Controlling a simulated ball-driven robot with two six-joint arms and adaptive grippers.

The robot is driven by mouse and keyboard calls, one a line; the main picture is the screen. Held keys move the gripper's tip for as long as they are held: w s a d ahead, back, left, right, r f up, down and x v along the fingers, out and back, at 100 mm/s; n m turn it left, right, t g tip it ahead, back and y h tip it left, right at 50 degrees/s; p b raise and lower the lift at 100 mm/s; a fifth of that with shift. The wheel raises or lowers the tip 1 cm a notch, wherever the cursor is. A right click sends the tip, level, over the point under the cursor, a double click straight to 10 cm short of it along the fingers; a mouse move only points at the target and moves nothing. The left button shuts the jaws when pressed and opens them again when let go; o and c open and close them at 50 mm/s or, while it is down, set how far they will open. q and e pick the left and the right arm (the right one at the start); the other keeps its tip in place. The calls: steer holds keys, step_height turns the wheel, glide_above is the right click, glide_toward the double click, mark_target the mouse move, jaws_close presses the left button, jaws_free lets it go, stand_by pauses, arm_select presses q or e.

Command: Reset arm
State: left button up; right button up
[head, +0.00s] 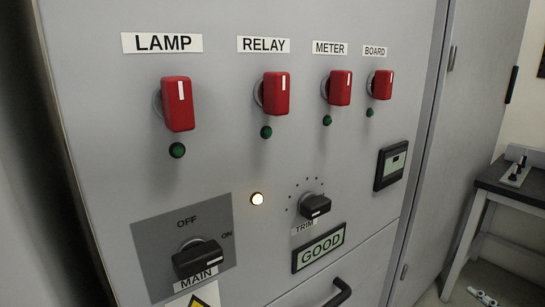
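Neither of my grippers nor my arms show in the head view. A grey panel (226,155) fills most of the view. It carries red switches labelled LAMP (178,104), RELAY (275,93), METER (340,88) and BOARD (382,84), each upright with a dark green light below. The black MAIN knob (197,259) sits on a dark plate marked OFF and ON. The black TRIM knob (315,206) is to its right. A small light (257,199) glows warm white. A display (319,248) reads GOOD.
A small dark-framed screen (391,164) is at the panel's right. A black handle (339,293) sticks out at the bottom. A grey cabinet door (468,110) stands to the right. Beyond it, a table (517,190) holds a small device (515,174). Small items lie on the floor below.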

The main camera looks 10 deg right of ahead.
steer(key=s+a+f+m+g+h, duration=0.1)
steer(key=s+a+f+m+g, duration=0.3)
steer(key=s+f, duration=0.6)
steer(key=s+a+f+m+g, duration=0.25)
steer(key=s+a+f, duration=0.45)
steer(key=f, duration=0.5)
steer(key=s+a+f+m+g, duration=0.1)
steer(key=s+a+f+g, duration=0.2)
steer(key=s, duration=0.7)
steer(key=s+a+f+m+g, duration=0.1)
steer(key=s+a+f+g, duration=0.3)
steer(key=s, duration=0.5)
steer(key=shift+s+a+f+b, duration=0.4)
steer(key=shift+a+f+b, duration=0.1)
steer(key=shift+a, duration=0.25)
